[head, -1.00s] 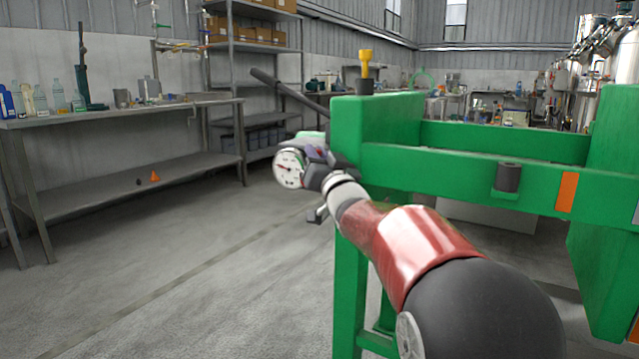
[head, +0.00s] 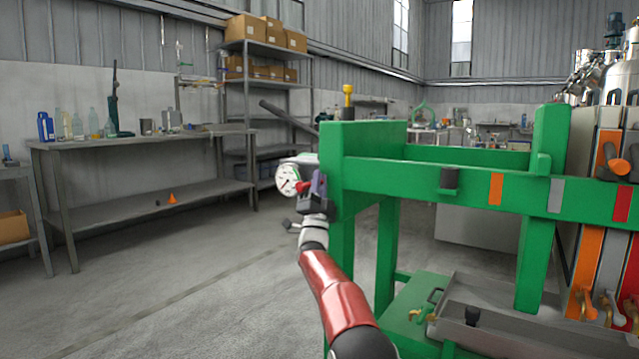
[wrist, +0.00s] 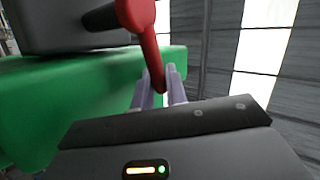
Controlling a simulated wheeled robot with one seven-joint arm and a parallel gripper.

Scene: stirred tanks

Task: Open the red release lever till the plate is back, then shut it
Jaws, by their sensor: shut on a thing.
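The red release lever (wrist: 147,48) shows large in the wrist view, hanging from a dark pivot on a grey block (wrist: 60,22). My gripper (wrist: 162,82) is shut on its lower end, one pale finger on each side. In the head view my gripper (head: 316,187) is at the left end of the green frame, beside a round white gauge (head: 288,179); only a small red bit of the lever shows there. A green upright plate (head: 540,200) stands toward the right of the frame, apart from the left end, near the coloured plates (head: 600,240).
The green rail (head: 400,178) bears a black stub, and orange, grey and red marks. A metal tray (head: 490,335) lies under the frame. A workbench (head: 140,140) stands left, with open floor between.

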